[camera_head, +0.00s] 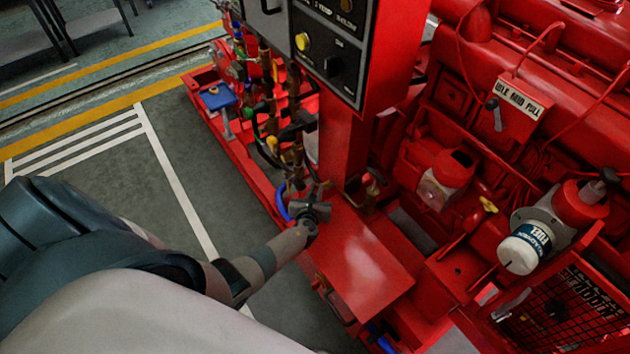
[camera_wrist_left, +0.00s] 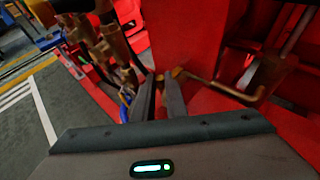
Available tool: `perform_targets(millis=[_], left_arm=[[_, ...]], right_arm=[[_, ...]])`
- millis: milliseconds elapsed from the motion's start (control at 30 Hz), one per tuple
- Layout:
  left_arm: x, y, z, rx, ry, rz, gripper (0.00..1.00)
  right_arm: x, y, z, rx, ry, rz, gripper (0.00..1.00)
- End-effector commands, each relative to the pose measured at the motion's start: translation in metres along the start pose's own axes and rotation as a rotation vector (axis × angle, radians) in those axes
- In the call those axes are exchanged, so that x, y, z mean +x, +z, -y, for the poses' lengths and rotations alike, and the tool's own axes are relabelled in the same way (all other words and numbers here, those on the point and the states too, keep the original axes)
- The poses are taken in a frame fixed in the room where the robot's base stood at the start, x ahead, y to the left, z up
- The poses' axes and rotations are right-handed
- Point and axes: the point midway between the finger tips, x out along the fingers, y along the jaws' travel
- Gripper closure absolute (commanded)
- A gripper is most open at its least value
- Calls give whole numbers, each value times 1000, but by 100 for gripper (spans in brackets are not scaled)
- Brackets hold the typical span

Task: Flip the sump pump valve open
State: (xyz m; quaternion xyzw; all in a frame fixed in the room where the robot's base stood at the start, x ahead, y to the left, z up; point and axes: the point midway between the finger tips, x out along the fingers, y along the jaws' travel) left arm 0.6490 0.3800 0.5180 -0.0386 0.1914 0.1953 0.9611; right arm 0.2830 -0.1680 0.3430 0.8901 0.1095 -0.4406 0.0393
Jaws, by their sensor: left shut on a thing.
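My left gripper (camera_head: 318,190) is at the foot of the red control-panel post, beside a group of brass pipes and valves (camera_head: 271,146). In the left wrist view its two dark fingers (camera_wrist_left: 160,78) are close together at the brass fittings. They are shut on a small part, most likely the valve handle, which is mostly hidden between them. A bent brass rod (camera_wrist_left: 222,88) runs right from the fingertips. A blue curved piece (camera_head: 282,203) lies just left of the gripper. My right gripper is not in view.
The control panel (camera_head: 333,45) stands above the pipes. The red engine (camera_head: 490,120) fills the right, with a white fuel filter (camera_head: 524,249). A red ledge (camera_head: 365,265) lies right of the gripper. The floor at left is clear, with painted lines.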

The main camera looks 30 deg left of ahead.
Motion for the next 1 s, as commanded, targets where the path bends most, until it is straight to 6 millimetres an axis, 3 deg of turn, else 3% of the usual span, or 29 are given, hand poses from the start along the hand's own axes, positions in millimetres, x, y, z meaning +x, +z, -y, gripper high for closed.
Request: perform_targets(millis=[367, 400, 467, 500, 1000], left_arm=[[-1, -2, 1, -3, 7, -2, 100], [-1, -2, 1, -3, 6, -2, 86], [-1, -2, 1, -3, 6, -3, 71], [-1, -2, 1, -3, 6, -2, 69], [-7, 0, 1, -3, 6, -1, 69]], right_arm=[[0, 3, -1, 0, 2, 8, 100], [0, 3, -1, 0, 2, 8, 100], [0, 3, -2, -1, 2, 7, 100], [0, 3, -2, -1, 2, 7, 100], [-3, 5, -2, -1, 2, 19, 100]])
